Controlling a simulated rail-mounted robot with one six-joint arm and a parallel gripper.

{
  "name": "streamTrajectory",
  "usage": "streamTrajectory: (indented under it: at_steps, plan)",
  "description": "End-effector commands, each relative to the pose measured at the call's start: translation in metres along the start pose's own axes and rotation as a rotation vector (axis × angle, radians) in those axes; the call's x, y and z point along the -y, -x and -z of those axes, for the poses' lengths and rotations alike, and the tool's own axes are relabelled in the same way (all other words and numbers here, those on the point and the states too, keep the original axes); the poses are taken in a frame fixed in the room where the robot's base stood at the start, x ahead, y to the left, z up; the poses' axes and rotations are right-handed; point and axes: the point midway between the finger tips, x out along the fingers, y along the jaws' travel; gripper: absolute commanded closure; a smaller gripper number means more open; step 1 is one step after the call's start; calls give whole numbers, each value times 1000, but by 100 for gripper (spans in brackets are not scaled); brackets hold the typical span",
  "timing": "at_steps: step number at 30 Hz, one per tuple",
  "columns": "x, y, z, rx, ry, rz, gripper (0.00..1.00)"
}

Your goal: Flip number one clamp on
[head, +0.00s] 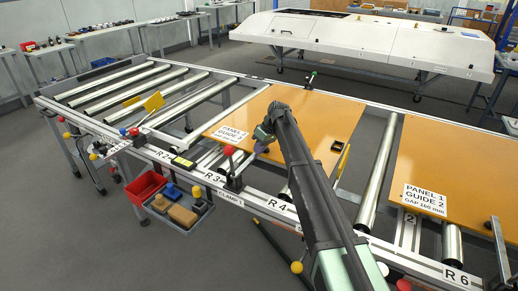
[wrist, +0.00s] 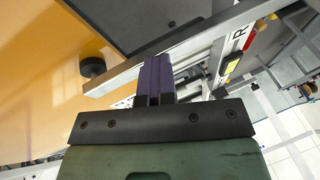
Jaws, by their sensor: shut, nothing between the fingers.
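The CLAMP 1 label (head: 230,198) is on the front rail, right of the R 3 mark. A round black knob (wrist: 92,67) shows left of the fingers by a metal bar. I cannot tell whether the clamp is on.
A yellow ball (head: 196,191) sits by the rail left of the label. A red bin (head: 146,186) and a grey tray (head: 184,221) of blocks hang below. Another yellow ball (head: 297,267) is on a dark rod. A second board (head: 455,150) lies right.

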Motion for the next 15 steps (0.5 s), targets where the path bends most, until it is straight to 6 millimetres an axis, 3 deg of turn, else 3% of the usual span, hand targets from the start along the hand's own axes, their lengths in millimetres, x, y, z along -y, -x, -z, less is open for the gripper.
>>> streamTrajectory:
  at_steps: [9,15]
  plan:
    - [2,0,-5,13,-1,-1,100]
    - [11,26,3,7,0,-2,100]
